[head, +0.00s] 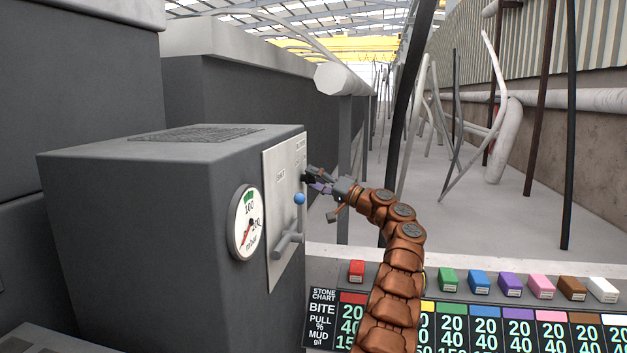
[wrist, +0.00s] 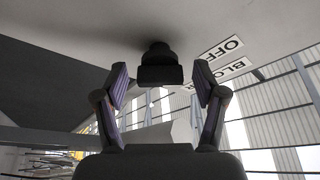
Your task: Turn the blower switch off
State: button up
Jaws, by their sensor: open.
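The blower switch is a black knob (wrist: 160,64) on a pale panel in the wrist view. White labels reading "OFF" (wrist: 226,46) and "BLO…" (wrist: 226,73), partly cut off, lie to its right. My gripper (wrist: 161,84) is open, with one finger on each side of the knob. A gap shows between the knob and each finger. In the head view my gripper (head: 318,180) is at the upper right of the pale panel (head: 282,165) on the dark grey box (head: 140,220). There the knob is hard to tell apart from the dark fingers.
The same panel carries a blue ball (head: 299,199) and a grey handle (head: 288,240) below my gripper. A round gauge (head: 246,222) is on the box's front. Several coloured blocks, such as a green one (head: 448,280), stand above a stone chart (head: 480,325).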

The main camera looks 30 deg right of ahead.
jog(key=v, duration=1.1)
jog(key=shift+s+d, duration=0.15)
jog(key=shift+s, duration=0.1)
jog(key=shift+f, duration=0.15)
